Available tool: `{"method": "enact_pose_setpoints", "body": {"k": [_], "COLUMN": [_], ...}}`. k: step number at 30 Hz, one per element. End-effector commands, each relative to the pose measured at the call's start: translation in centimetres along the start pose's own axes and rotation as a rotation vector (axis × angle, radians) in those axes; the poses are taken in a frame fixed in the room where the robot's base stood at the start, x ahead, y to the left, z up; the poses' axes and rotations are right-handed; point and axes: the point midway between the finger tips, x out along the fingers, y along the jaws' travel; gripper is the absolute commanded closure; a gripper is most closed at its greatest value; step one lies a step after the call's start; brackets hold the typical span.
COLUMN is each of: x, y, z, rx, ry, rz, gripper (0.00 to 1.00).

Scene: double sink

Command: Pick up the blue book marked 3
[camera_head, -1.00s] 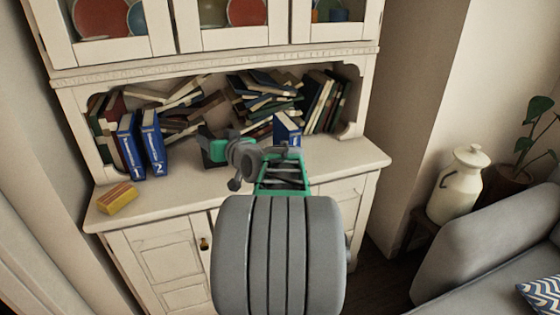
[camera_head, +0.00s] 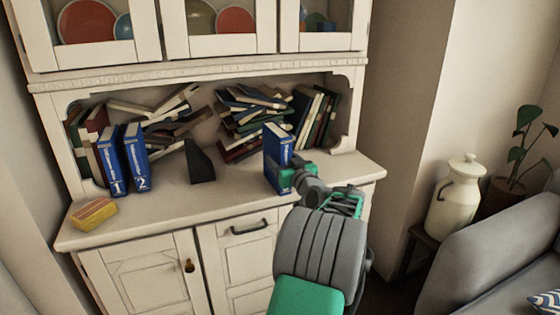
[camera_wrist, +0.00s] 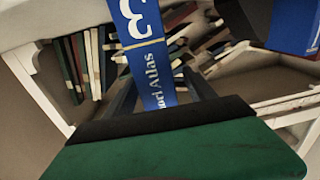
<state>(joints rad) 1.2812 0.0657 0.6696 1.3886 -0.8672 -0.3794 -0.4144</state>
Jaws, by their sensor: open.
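The blue book marked 3 (camera_head: 277,147) stands upright on the cabinet's counter, in front of the open shelf niche. In the wrist view its blue spine (camera_wrist: 145,55) shows the 3 and the word Atlas, upside down. My gripper (camera_head: 287,180) is at the lower part of this book, reaching in from the right. In the wrist view my open gripper (camera_wrist: 163,92) has one dark finger on either side of the spine. I cannot tell whether either finger touches the book.
Blue books marked 1 (camera_head: 111,163) and 2 (camera_head: 137,158) stand at the left of the counter (camera_head: 235,200). A black bookend (camera_head: 200,164) stands between them and book 3. A yellow sponge-like block (camera_head: 93,213) lies at the front left. Several loose books (camera_head: 245,110) fill the niche behind.

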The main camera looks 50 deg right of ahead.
Motion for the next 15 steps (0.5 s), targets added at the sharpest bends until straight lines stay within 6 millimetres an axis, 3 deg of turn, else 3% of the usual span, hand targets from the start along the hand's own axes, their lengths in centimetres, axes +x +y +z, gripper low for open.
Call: {"method": "enact_pose_setpoints", "body": {"k": [7, 15], "x": [4.2, 4.6], "y": [0.2, 0.3], "z": [-0.2, -0.3], "rx": [0.002, 0.002], "ry": [-0.001, 0.000], "rz": [0.000, 0.003], "gripper": [0.36, 0.37]}}
